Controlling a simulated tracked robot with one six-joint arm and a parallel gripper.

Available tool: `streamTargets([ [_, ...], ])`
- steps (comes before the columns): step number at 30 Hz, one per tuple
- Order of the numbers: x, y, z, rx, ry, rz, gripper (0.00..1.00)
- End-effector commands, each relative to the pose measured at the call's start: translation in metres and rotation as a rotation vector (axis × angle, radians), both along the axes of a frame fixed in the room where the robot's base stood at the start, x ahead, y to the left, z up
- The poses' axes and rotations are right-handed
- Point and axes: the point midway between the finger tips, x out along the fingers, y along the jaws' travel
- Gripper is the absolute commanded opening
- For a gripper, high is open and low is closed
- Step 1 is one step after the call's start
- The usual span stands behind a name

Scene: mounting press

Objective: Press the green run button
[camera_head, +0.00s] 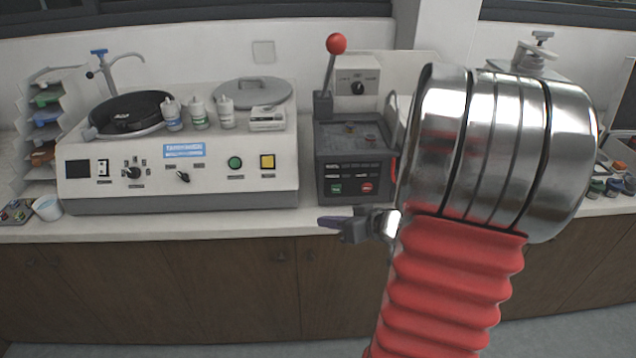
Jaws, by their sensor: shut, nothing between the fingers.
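The mounting press (357,140) is a dark grey machine on the counter, right of centre, with a red-ball lever rising at its left. A small green button (336,188) sits low on its front panel, left of a red button (367,187). My gripper (324,221) is shut and empty. It points left and appears just below the green button in the picture, apart from it; the depth gap is hard to tell. My metal and red-bellows arm hides what lies to the right of the press.
A polishing machine (180,185) with a larger green button (235,162) and a yellow switch (267,161) stands left of the press. Small bottles (198,114) stand on it. The counter's front edge (270,226) runs below. Containers lie at the far right.

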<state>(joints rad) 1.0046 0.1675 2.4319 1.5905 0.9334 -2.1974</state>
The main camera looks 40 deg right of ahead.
Motion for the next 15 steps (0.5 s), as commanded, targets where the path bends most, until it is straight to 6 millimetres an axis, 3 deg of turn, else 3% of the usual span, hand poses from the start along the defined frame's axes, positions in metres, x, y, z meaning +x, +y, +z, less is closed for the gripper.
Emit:
streamTargets([
  [3, -0.009, -0.031, -0.011, -0.034, -0.024, -0.068, 0.00],
  [6, -0.012, -0.044, -0.015, -0.054, -0.035, -0.093, 0.00],
  [15, -0.012, -0.046, -0.015, -0.062, -0.037, -0.097, 0.00],
])
